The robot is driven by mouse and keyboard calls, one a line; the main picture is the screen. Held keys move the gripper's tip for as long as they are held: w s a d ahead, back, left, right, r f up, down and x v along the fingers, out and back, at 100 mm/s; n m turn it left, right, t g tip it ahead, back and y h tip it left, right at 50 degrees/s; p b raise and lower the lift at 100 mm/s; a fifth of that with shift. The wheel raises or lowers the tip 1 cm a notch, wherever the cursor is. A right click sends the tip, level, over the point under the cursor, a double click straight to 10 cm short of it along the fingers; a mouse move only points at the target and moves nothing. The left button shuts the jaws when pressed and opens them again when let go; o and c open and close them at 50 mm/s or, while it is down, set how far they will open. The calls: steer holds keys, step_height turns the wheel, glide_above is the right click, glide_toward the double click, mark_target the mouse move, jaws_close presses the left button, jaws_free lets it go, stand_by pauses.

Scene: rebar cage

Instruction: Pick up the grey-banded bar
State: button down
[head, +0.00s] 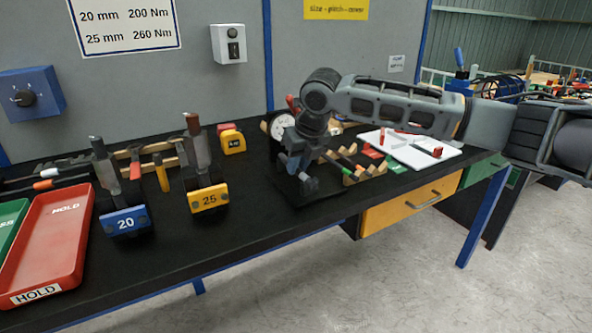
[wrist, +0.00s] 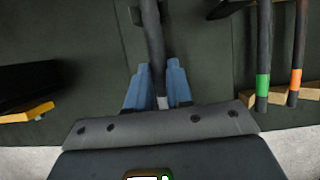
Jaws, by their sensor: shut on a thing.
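In the wrist view, my gripper (wrist: 157,88) has its blue fingers shut around a dark ribbed bar (wrist: 152,45). A pale grey band (wrist: 163,103) shows on the bar's near end, between the fingers. The bar runs away from me toward the top edge of the picture, where it is cut off. In the head view, my gripper (head: 299,178) points down over the black bench, just left of the bar rack. The held bar is hard to make out there, and its height above the bench cannot be told.
A green-banded bar (wrist: 264,60) and an orange-banded bar (wrist: 298,55) rest on a wooden rack (wrist: 283,97) to the right. The 25 block (head: 208,198), the 20 block (head: 125,221) and the red HOLD tray (head: 48,240) stand to the left. A white board (head: 412,153) lies behind the rack.

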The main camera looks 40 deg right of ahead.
mark_target(300, 169)
steer(key=shift+r, duration=0.1)
steer(key=shift+r, duration=0.45)
steer(key=v, duration=0.2)
steer(key=shift+r, duration=0.3)
steer(key=s+a+b, duration=0.2)
steer(key=s+a, duration=0.1)
steer(key=s, duration=1.3)
steer(key=shift+s+a, duration=0.2)
steer(key=shift+s, duration=0.2)
